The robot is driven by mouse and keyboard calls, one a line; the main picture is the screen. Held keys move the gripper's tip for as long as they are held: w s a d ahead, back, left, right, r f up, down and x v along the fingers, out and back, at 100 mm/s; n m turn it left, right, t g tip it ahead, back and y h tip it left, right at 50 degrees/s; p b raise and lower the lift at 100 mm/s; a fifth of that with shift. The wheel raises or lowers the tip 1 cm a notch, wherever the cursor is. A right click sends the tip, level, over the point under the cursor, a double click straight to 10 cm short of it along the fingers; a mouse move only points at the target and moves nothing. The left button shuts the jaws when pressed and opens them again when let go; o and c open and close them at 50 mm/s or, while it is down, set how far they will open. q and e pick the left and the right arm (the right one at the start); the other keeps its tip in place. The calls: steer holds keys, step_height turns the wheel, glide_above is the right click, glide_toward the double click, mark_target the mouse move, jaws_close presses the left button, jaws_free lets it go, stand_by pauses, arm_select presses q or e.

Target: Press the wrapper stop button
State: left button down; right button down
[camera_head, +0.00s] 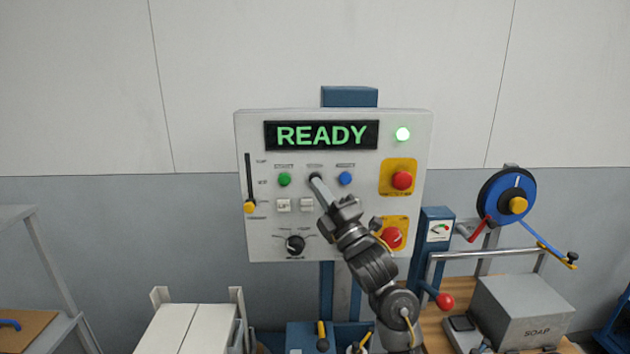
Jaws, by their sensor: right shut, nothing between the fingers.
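A pale grey control panel (274,230) stands upright ahead of me on a blue post (349,97). A row below holds a green button (284,180) at left and a blue button (345,179) at right. My right gripper (317,182) is shut, its fingertips at the spot between these two buttons. A button there would be hidden behind the fingertips, and I cannot tell whether they touch. The small labels are not legible. My left gripper is not in view.
Two red mushroom buttons, an upper one (402,180) and a lower one (391,237), sit on yellow plates close to my right arm. The panel also has a slider (250,207), two white switches and a black knob (295,244). A SOAP box (522,311) stands lower right.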

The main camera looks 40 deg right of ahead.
steer(key=shift+w, duration=0.1)
stand_by(0.6)
steer(key=shift+w+d, duration=0.25)
steer(key=shift+w+d, duration=0.3)
steer(key=shift+w, duration=0.05)
stand_by(0.9)
steer(key=shift+a, duration=0.1)
steer(key=shift+s+a, duration=0.45)
steer(key=shift+s, duration=0.25)
steer(key=shift+s+a, duration=0.8)
steer(key=shift+s, duration=0.2)
steer(key=shift+s+a, duration=0.75)
steer(key=shift+s, duration=0.25)
